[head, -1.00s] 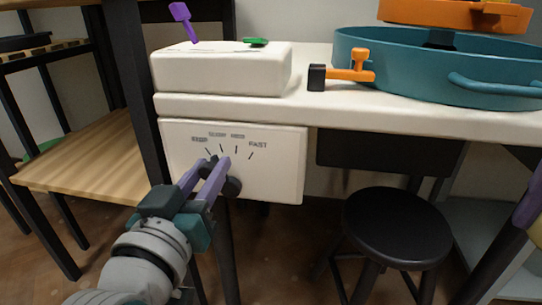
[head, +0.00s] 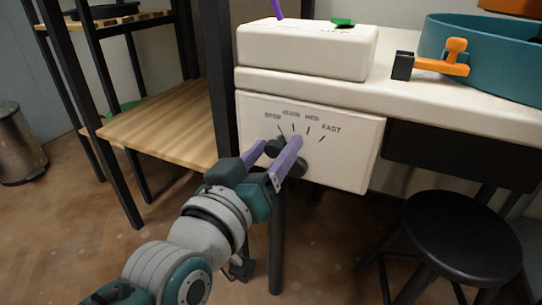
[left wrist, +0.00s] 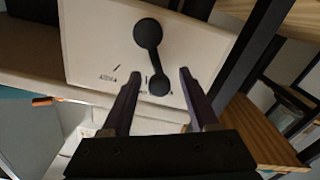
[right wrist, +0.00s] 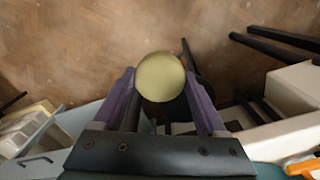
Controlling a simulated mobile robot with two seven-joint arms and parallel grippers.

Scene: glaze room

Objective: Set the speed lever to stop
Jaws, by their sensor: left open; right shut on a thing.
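The black speed lever (head: 274,147) sits on a white control panel (head: 356,150) under the table. Its knob end points up and left from the round pivot (head: 297,168), toward the STOP side of the scale. In the left wrist view the lever knob (left wrist: 158,85) lies between the fingers, with visible gaps on both sides. My left gripper (head: 280,143) is open around the knob. The knob covers part of the scale, so its exact mark is unclear. My right gripper (right wrist: 160,92) is shut on a pale yellow-green round thing (right wrist: 160,77).
A white box (head: 300,50) with a green piece (head: 342,22) stands on the white table (head: 400,98). An orange-handled tool (head: 440,66) lies near the teal basin (head: 490,55). A black stool (head: 462,235) stands at right, a wooden shelf (head: 165,130) at left.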

